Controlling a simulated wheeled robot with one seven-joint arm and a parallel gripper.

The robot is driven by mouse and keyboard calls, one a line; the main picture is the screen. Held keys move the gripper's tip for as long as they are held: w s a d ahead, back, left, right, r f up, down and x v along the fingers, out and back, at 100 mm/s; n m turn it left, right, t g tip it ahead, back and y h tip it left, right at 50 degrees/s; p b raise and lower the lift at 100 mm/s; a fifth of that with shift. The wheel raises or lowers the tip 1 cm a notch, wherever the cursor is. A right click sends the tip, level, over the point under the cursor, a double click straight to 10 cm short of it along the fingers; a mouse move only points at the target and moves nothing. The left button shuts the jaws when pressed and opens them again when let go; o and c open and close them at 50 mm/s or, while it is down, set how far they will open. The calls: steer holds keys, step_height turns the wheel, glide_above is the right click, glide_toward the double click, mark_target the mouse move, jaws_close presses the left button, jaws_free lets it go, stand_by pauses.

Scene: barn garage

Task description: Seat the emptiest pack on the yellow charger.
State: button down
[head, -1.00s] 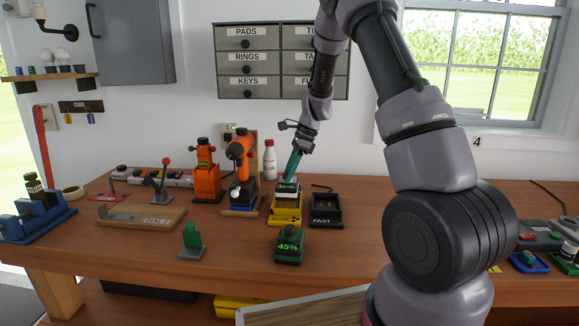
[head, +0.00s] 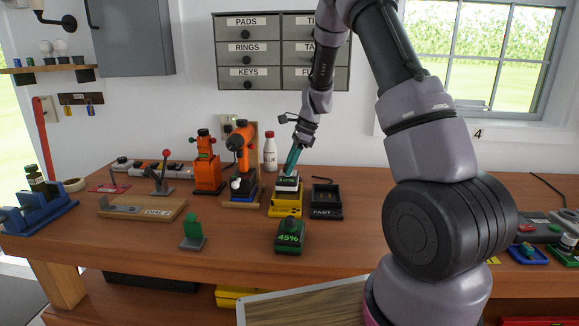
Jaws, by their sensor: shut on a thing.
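My gripper (head: 291,162), with teal fingers, points down and is shut on a dark pack with a pale band (head: 287,183). The pack is upright at the rear part of the yellow charger (head: 286,207). I cannot tell whether it rests in the charger or hangs just above it. Its display is too small to read. A green-and-black pack (head: 290,238) reading 45% stands on the bench in front of the yellow charger. The black charger marked FAST (head: 326,201) is just right of the yellow one and looks empty.
An orange drill (head: 241,146) on a stand and an orange tool (head: 207,172) stand to the left. A white bottle (head: 270,152) is behind the yellow charger. A green-topped piece (head: 193,234) stands at front left. The bench front beside the 45% pack is clear.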

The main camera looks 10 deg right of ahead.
steer(key=shift+f, duration=0.15)
steer(key=shift+f, duration=1.2)
steer(key=shift+f, duration=0.35)
stand_by(0.9)
jaws_free()
stand_by(0.3)
steer(key=shift+r, duration=4.45)
